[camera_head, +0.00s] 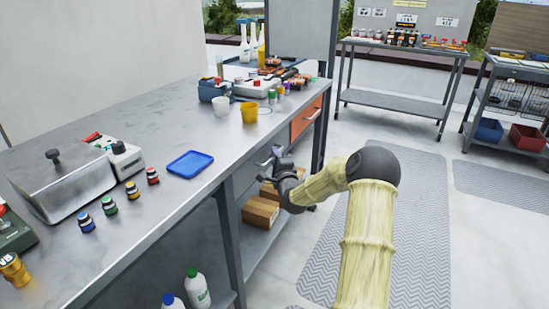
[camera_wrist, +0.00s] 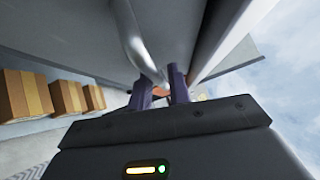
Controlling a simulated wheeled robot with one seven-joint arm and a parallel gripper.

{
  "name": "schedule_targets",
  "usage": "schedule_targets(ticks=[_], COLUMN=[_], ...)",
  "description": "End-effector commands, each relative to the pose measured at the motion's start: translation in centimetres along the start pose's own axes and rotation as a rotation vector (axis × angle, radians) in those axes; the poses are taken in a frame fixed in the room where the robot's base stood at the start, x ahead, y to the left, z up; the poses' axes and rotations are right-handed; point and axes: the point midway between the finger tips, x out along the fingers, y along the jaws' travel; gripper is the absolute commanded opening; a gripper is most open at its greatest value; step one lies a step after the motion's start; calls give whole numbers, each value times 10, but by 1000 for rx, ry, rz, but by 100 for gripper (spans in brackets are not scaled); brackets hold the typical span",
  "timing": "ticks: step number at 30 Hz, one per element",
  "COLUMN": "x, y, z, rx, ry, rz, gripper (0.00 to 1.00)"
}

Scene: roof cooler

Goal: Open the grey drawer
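The grey drawer front (camera_wrist: 175,30) fills the upper middle of the wrist view, with a curved metal bar handle (camera_wrist: 133,40) on it. My gripper (camera_wrist: 160,92) has its two dark fingers apart, with the lower end of the handle at the gap between them. Whether the fingers touch the handle I cannot tell. In the head view my gripper (camera_head: 268,156) is at the bench's front side, just below the top edge. The grey drawer is hard to make out there behind my gripper. I see no clear gap showing it pulled out.
An orange drawer (camera_head: 305,118) is farther along the bench (camera_head: 130,190). A blue tray (camera_head: 190,164), yellow cup (camera_head: 249,112) and small jars stand on top. Cardboard boxes (camera_head: 260,211) and bottles (camera_head: 196,290) are on the lower shelf.

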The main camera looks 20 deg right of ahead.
Motion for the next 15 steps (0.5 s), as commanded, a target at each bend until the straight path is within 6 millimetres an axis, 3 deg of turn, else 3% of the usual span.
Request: schedule_targets(ticks=[11,14,15], x=[6,6,6], y=[0,0,0], z=[0,0,0], rx=[0,0,0], ry=[1,1,1], rz=[0,0,1], gripper=[19,0,0])
